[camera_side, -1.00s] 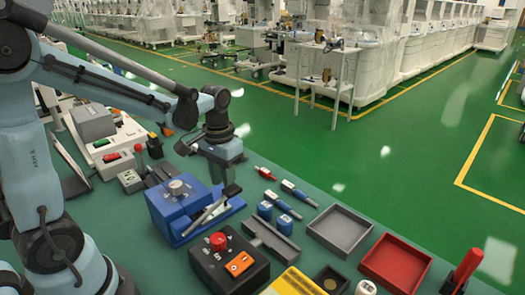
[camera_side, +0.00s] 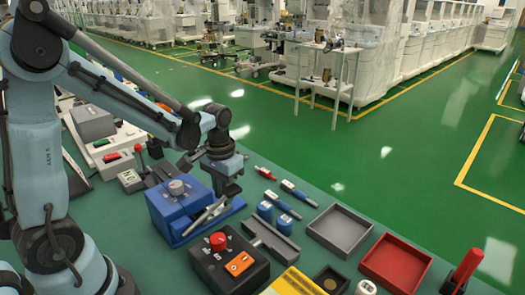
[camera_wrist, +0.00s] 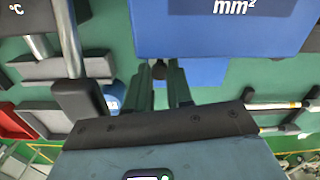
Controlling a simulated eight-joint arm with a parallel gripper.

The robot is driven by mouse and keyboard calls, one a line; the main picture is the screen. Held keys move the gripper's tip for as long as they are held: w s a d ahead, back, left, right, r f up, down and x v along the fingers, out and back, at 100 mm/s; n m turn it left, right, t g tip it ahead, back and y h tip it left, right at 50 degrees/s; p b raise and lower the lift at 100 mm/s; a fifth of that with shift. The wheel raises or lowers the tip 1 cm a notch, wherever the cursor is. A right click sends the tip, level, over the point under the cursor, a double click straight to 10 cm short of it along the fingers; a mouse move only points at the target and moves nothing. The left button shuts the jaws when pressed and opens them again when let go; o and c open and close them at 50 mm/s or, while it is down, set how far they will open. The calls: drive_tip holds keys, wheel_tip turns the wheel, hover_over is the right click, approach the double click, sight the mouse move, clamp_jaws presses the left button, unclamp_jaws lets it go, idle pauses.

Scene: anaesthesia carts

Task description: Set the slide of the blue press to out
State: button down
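The blue press (camera_side: 172,208) stands on the green bench in the side view, with a round grey cap on top and a grey bar (camera_side: 205,215) along its front right. My gripper (camera_side: 229,188) is low at the press's right end. In the wrist view the press (camera_wrist: 225,35) fills the top, and my gripper (camera_wrist: 160,80) points at it with two dark fingers spread apart. A small dark knob (camera_wrist: 158,69) appears between the fingertips; I cannot tell whether they touch it. The slide itself is mostly hidden, so its position is unclear.
A black box with a red button (camera_side: 218,241) and orange switch stands in front of the press. A grey tray (camera_side: 318,229) and red tray (camera_side: 370,262) are further right.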

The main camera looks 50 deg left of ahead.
drive_tip(key=shift+w, duration=4.05)
drive_tip(key=c, duration=1.3)
unclamp_jaws()
drive_tip(key=shift+r, duration=0.3)
wheel_tip(320, 180, up, 12)
drive_tip(key=shift+f, duration=0.25)
drive_tip(key=shift+s, duration=0.1)
